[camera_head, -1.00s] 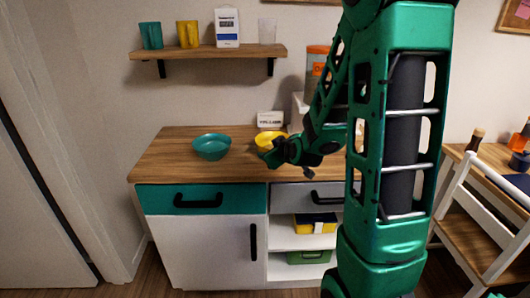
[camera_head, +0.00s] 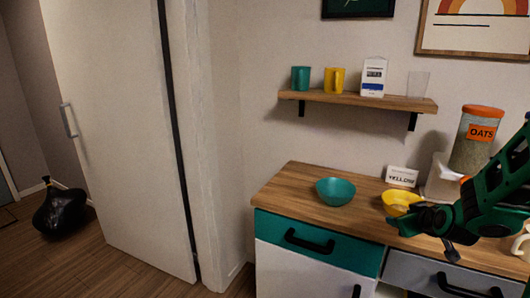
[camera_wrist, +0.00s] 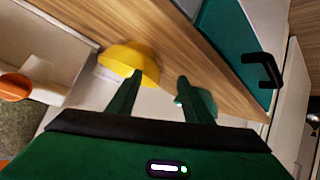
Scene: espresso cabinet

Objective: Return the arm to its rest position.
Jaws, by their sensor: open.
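My gripper (camera_head: 420,222) is in front of the yellow bowl (camera_head: 401,202) in the head view, above the front edge of the counter (camera_head: 290,190). My green arm reaches in from the right edge; most of it is out of frame. In the wrist view my gripper (camera_wrist: 160,78) has its two fingers spread with nothing between them. The yellow bowl (camera_wrist: 128,62) shows beyond the left finger. The teal bowl (camera_head: 335,191) stands on the counter to the left of the yellow one.
The cabinet has a teal drawer (camera_head: 295,240) and a grey drawer (camera_head: 440,275) with black handles. An oats jar (camera_head: 474,140) stands at the back right by a "YELLOW" sign (camera_head: 402,176). A wall shelf (camera_head: 360,100) holds cups and a box.

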